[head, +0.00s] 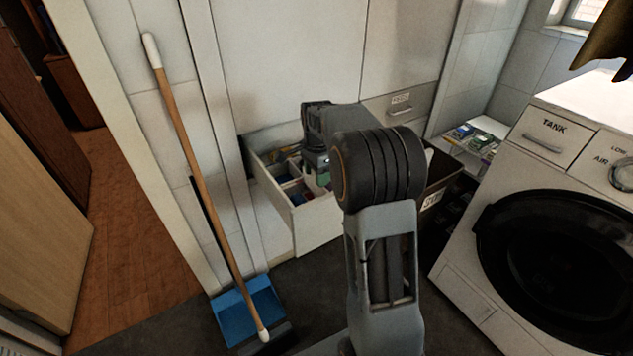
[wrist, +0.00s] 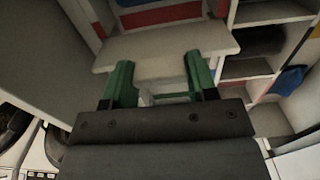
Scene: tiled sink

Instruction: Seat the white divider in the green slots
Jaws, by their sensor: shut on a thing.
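The white divider (wrist: 165,48) is a pale board across the upper middle of the wrist view, in front of my gripper (wrist: 159,72). The gripper's two green fingers are shut on the divider, one toward each side of the picture. In the head view my gripper (head: 321,178) is over the open white drawer (head: 318,222), and my arm hides part of the drawer. I cannot pick out the green slots in either view. I cannot tell whether the divider touches the drawer's dividing walls.
Compartments (wrist: 247,67) lie at the right of the wrist view, with a blue item (wrist: 289,80) near them. In the head view a broom (head: 190,140) and blue dustpan (head: 247,309) stand left of the drawer. A washing machine (head: 470,262) stands at the right.

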